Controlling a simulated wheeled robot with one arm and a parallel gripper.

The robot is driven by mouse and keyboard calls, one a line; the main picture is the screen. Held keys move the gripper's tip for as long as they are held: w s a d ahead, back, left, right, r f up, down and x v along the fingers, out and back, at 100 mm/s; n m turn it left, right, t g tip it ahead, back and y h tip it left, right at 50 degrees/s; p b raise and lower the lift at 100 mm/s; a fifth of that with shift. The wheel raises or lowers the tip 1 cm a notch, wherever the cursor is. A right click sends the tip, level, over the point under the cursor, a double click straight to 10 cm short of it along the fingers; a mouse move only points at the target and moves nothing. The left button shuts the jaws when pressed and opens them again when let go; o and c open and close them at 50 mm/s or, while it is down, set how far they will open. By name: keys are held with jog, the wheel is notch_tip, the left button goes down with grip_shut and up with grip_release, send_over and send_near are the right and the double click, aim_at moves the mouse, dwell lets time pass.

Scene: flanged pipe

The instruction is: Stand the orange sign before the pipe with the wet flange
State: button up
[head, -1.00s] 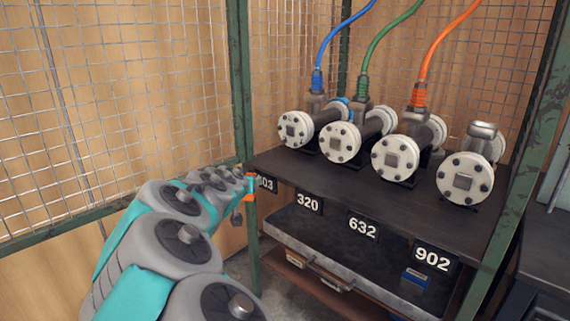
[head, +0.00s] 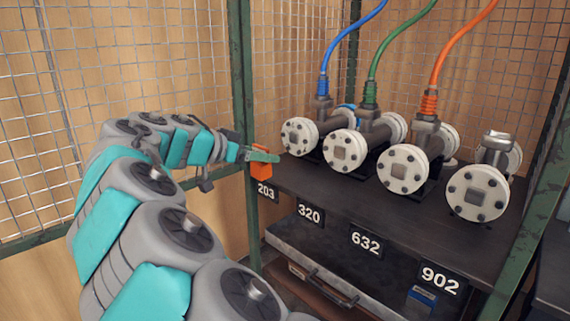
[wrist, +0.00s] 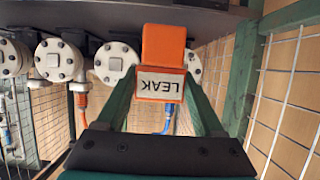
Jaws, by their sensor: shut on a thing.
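My gripper (head: 264,155) is shut on the orange sign (head: 261,170), at the left front corner of the shelf beside plate 203. In the wrist view the sign (wrist: 163,45) sits between the fingers, its white label reading LEAK upside down. I cannot tell whether its base touches the shelf. Four flanged pipes stand in a row: one with a blue hose (head: 300,136), one with a green hose (head: 344,150), one with an orange hose (head: 404,169) and one without a hose (head: 477,192). I cannot make out which flange is wet.
The black shelf (head: 330,196) has a bare strip before the flanges. Plates 203 (head: 265,190), 320 (head: 310,215), 632 (head: 365,242) and 902 (head: 440,280) hang on its front edge. A green post (head: 245,90) and wire mesh (head: 110,60) stand at the left.

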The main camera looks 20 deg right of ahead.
jog(key=w+d, duration=0.3)
jog(key=w+d+f, duration=0.1)
jog(key=w+d, duration=0.2)
jog(key=d, duration=0.1)
jog(key=w+d, duration=0.3)
jog(key=shift+w+d+f, duration=0.2)
jog(key=shift+w+d, duration=0.05)
jog(key=shift+w, duration=0.15)
jog(key=shift+d+f, duration=0.15)
jog(key=shift+f, duration=1.6)
jog(key=shift+f, duration=0.2)
jog(key=o, duration=1.4)
jog(key=shift+o, duration=0.2)
jog(key=shift+r, duration=0.2)
jog(key=v, duration=1.2)
